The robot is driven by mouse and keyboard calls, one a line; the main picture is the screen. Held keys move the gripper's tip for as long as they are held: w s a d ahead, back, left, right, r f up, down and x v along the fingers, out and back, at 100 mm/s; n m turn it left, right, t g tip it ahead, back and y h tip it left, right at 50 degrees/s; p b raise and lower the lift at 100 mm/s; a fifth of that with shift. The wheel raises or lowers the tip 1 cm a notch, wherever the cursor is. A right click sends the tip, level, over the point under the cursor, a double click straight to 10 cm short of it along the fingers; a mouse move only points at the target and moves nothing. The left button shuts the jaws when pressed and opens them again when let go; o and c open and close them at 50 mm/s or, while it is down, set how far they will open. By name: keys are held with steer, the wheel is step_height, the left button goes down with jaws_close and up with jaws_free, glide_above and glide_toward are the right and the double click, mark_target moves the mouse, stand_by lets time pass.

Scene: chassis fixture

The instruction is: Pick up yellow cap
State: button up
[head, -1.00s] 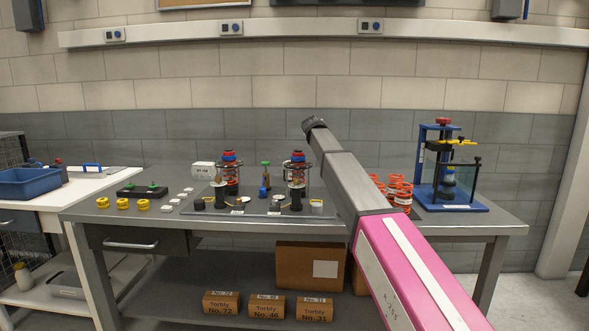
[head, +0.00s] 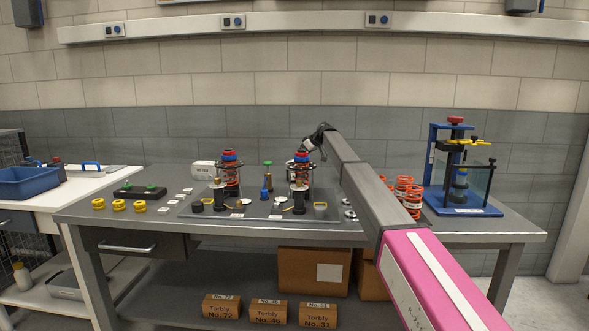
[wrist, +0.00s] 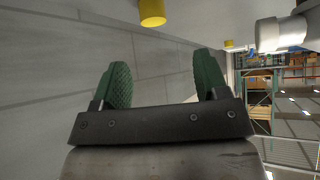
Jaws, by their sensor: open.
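Three yellow ring-shaped caps sit in a row at the left front of the grey bench: the left one (head: 98,203), the middle one (head: 119,205) and the right one (head: 140,206). My arm reaches over the bench from the right, ending near the right spring assembly (head: 299,172), well to the right of these caps. My gripper's green fingers (wrist: 164,70) are apart with nothing between them. A yellow cylindrical piece (wrist: 152,12) shows beyond the fingers in the wrist view; I cannot tell which part it is. The fingers are not clear in the head view.
The left spring assembly (head: 229,174) stands on a grey plate (head: 250,213). Orange springs (head: 409,194) and a blue press stand (head: 465,210) are on the right. A black tray with green knobs (head: 140,192) lies behind the caps. The bench's left front has free room.

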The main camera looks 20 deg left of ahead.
steer(key=x, duration=0.9)
steer(key=shift+w+f, duration=0.4)
steer(key=shift+w, duration=0.05)
steer(key=c, duration=1)
